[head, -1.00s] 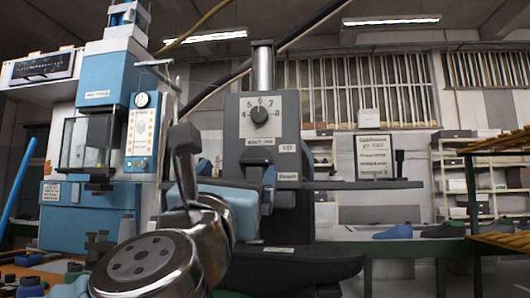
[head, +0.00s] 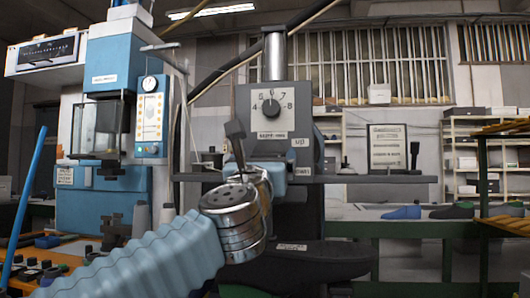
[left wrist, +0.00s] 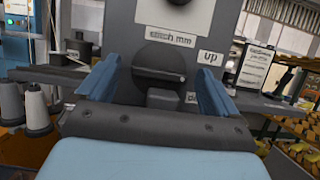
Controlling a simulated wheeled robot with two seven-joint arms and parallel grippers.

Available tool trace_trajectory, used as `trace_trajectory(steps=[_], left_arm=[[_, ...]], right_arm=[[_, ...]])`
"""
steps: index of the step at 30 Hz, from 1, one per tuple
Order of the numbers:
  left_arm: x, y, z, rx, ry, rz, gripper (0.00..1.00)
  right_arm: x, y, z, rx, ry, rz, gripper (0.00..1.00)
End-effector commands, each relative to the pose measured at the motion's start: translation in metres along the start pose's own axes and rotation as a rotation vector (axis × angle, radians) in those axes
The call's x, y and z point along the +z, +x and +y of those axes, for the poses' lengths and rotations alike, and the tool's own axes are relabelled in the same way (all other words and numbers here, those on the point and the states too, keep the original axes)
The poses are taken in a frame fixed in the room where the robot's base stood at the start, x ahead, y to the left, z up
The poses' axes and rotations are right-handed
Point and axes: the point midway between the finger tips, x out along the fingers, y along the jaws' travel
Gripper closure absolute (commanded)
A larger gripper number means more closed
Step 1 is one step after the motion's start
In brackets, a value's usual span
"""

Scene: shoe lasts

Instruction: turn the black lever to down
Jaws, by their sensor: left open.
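The black lever (left wrist: 160,75) is a dark bar on a round hub, below the "stitch mm" label in the left wrist view. It points right, tilted slightly down, with a pale dot near its tip. An "up" label (left wrist: 210,59) is at its upper right, and a partly covered label sits lower right. My left gripper (left wrist: 158,90) is open, its blue fingers on either side of the lever; contact cannot be told. In the head view my left gripper (head: 270,172) is at the grey machine (head: 305,105), and my arm hides the lever. My right gripper is not in view.
A dial (head: 270,107) sits above the lever area. A dark shelf (head: 370,179) juts right from the machine, carrying a sign (head: 387,148) and a small black upright piece (head: 414,155). A blue-white machine (head: 115,110) stands left. Thread cones (left wrist: 36,107) stand left of the gripper.

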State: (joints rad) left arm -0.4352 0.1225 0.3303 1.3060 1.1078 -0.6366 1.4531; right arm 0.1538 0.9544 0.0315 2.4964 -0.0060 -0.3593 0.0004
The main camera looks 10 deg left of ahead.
Motion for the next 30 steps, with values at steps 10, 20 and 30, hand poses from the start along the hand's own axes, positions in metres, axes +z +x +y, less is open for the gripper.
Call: trace_trajectory(steps=[10, 20, 30], left_arm=[[-0.0002, 0.0010, -0.0001, 0.000, 0.000, 0.000, 0.19], [0.0000, 0.0008, -0.0001, 0.000, 0.000, 0.000, 0.62], [0.0009, 0.0008, 0.0008, -0.032, 0.077, -0.001, 0.62]], right_arm=[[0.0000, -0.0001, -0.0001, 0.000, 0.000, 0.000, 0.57], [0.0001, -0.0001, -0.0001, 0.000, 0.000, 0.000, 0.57], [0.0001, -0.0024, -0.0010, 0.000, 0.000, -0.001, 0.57]])
